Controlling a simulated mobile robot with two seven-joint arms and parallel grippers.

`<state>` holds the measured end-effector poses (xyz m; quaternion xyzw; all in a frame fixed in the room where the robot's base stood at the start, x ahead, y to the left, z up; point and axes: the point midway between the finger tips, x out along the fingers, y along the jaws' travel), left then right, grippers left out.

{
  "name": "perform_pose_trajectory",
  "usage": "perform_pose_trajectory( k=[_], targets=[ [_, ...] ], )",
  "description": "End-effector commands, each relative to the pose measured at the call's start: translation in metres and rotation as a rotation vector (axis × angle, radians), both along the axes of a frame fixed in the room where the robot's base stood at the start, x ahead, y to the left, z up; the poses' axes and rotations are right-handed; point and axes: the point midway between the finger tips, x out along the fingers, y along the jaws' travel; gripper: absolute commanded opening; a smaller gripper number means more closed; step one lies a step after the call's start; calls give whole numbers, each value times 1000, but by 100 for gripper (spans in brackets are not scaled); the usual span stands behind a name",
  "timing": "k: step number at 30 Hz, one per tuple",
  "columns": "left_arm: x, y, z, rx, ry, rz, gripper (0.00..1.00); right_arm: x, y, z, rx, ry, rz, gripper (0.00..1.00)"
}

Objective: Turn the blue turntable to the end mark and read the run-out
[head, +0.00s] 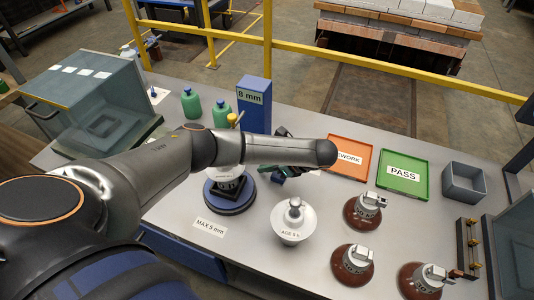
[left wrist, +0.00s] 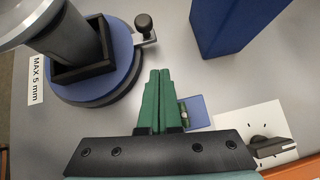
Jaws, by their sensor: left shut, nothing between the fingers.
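The blue turntable (head: 231,205) stands on the bench, partly behind my left arm. It carries a pale insulator on a dark seat. In the left wrist view the turntable (left wrist: 128,62) shows at upper left, with a black square seat, a grey cylinder in it and a black knob (left wrist: 145,25) on a bracket at its rim. My left gripper (head: 268,168) is to the right of the turntable. Its green fingers (left wrist: 160,100) are shut together and empty, apart from the knob. I cannot make out an end mark or a run-out reading. My right gripper is not in view.
A blue "8 mm" block (head: 254,105) stands behind my arm. A white insulator (head: 294,222) and several brown ones stand in front and to the right. An orange tray (head: 352,143), a green PASS tray (head: 403,195) and a grey bin (head: 464,182) lie right. A "MAX 5 mm" label (head: 210,227) lies in front.

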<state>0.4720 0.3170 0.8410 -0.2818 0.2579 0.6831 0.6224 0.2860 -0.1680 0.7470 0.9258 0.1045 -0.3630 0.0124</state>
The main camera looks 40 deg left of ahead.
Motion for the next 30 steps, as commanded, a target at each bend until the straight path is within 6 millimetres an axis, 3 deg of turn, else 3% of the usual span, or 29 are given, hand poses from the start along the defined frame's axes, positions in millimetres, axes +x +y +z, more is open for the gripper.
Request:
perform_pose_trajectory(
  k=[7,13,30],
  targets=[
    [11,-37,36,-4,-5,-1,0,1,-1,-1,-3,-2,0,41],
    [17,-59,65,0,-1,0,0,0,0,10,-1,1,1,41],
    [28,-78,70,-17,-30,-64,0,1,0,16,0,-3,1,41]
  ],
)
